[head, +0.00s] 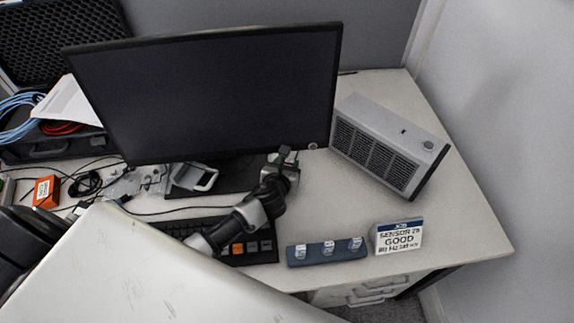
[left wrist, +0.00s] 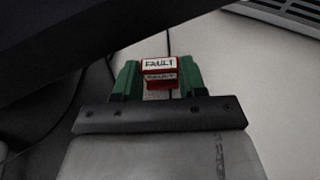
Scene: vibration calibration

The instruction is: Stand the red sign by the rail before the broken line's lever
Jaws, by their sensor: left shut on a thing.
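My left gripper (head: 286,155) is over the desk just in front of the monitor's lower right part. In the left wrist view its green fingers (left wrist: 160,80) are shut on a small red sign (left wrist: 159,84) with a white label reading FAULT. The sign cannot be made out in the head view. The blue rail (head: 327,261) lies on the desk near the front edge, lower right of the gripper and apart from it. It bears three small white-labelled pieces, too small to read; I cannot tell the levers apart. My right gripper is not in view.
A white card (head: 399,238) with a blue header, reading SENSOR and GOOD, stands right of the rail. A grey vented box (head: 388,145) is behind it. The monitor (head: 205,95) stands behind my gripper, a dark keypad (head: 245,248) left of the rail. Desk between rail and box is clear.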

